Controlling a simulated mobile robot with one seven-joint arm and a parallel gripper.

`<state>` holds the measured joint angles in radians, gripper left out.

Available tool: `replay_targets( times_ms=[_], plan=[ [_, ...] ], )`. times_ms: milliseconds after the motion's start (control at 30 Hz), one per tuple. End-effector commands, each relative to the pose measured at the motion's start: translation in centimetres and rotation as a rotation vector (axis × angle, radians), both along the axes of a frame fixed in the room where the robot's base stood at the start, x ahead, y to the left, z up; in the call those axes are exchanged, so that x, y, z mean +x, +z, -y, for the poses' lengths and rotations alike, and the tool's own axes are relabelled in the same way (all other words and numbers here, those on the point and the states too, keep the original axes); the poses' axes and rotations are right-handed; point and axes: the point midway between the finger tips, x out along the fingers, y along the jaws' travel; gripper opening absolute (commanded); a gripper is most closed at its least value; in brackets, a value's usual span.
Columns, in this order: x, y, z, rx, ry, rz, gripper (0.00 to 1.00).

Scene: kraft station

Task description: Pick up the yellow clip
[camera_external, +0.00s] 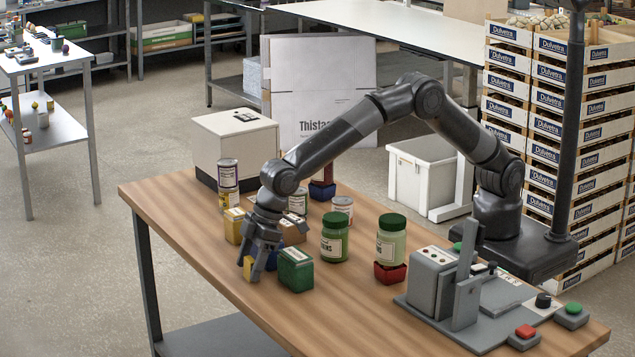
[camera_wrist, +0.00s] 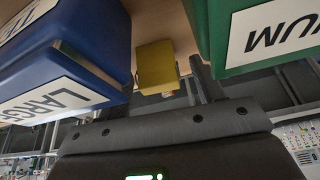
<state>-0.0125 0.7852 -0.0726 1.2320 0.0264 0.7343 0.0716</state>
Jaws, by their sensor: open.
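A small yellow block-like piece, which I take for the yellow clip (camera_external: 249,268), is on the wooden table near its front left edge, partly hidden by my gripper (camera_external: 251,267). In the wrist view the yellow clip (camera_wrist: 156,66) shows in the middle, between a blue bin and a green bin. My gripper is open and pointed down, with its fingers around or just beside the clip. A dark finger (camera_wrist: 206,80) shows right of the clip. I cannot tell whether either finger touches it.
The green bin (camera_external: 296,270) stands close on the right, and the blue bin (camera_wrist: 60,60) is close on the other side. A yellow bin (camera_external: 234,226), cans (camera_external: 228,174) and green-lidded jars (camera_external: 335,238) stand behind. The front middle of the table is clear.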

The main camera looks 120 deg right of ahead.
Motion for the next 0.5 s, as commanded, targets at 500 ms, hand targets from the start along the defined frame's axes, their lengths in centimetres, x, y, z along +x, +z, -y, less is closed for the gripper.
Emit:
replay_targets(
  times_ms=[500],
  plan=[
    [-0.03,0.05,0.01,0.000,0.000,0.000,0.26]
  ],
)
